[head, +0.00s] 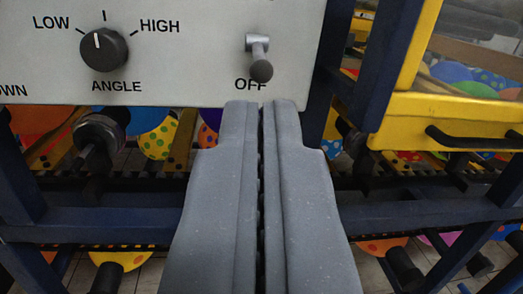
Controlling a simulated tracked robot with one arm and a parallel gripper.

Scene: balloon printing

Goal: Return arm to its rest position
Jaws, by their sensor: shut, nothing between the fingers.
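My gripper (261,106) is in the lower middle of the head view, pointing away from me. Its two grey fingers are together with only a thin dark seam between them, and they hold nothing. The fingertips show just below a grey control panel (190,60). A metal toggle lever (260,60) with a dark tip hangs down by the word OFF, just above the fingertips. A black knob (104,48) marked ANGLE is at the upper left, its white line pointing up and slightly left toward LOW. I cannot tell whether the fingertips touch the panel.
Dark blue frame beams (420,212) cross below and beside the panel. A yellow guard (440,110) with a black handle (470,138) is at the right. Colourful balloons (158,140) and black rollers (100,135) sit behind and under the frame. A tiled floor shows at the bottom.

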